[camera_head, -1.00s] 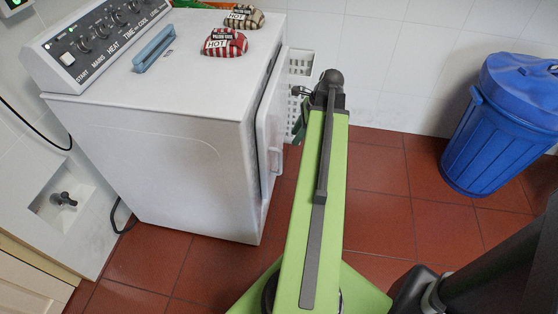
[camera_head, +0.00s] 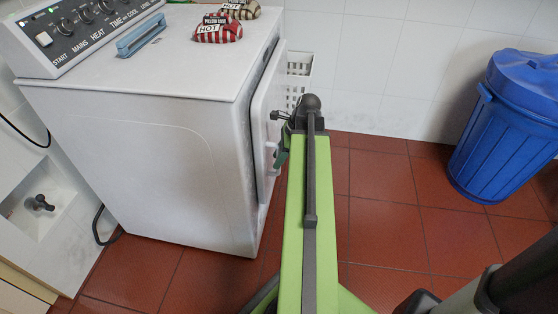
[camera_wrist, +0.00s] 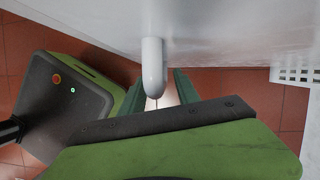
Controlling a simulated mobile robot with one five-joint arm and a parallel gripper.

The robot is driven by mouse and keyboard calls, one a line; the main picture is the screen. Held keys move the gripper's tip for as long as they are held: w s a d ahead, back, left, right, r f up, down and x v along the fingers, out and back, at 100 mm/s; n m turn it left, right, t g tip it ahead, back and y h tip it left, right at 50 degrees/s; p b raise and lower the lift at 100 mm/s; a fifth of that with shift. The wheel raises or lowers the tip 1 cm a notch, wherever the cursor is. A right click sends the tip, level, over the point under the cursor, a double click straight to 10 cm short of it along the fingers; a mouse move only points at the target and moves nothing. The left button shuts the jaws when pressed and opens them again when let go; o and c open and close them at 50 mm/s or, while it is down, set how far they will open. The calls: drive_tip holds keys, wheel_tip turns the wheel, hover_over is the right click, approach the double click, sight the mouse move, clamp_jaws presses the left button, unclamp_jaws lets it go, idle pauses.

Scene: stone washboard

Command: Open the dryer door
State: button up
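The white dryer (camera_head: 150,160) stands at left in the head view. Its door (camera_head: 263,120) is on the right side and stands slightly ajar, with a dark gap along its edge. The pale door handle (camera_head: 269,160) sits on the door's outer face. My gripper (camera_head: 282,157) is beside the handle, mostly hidden behind my arm there. In the wrist view, the rounded handle (camera_wrist: 153,68) lies between the two green fingers of my gripper (camera_wrist: 158,90). The fingers are apart, with room on both sides of the handle. I cannot tell whether either touches it.
A blue lidded bin (camera_head: 510,120) stands at right against the tiled wall. A white slatted basket (camera_head: 298,75) is behind the door. Striped hot packs (camera_head: 218,29) lie on the dryer. Red floor (camera_head: 385,200) is clear between my arm and the bin.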

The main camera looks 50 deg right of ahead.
clamp_jaws()
drive_tip(key=shift+w+d, duration=0.1)
idle(1.2)
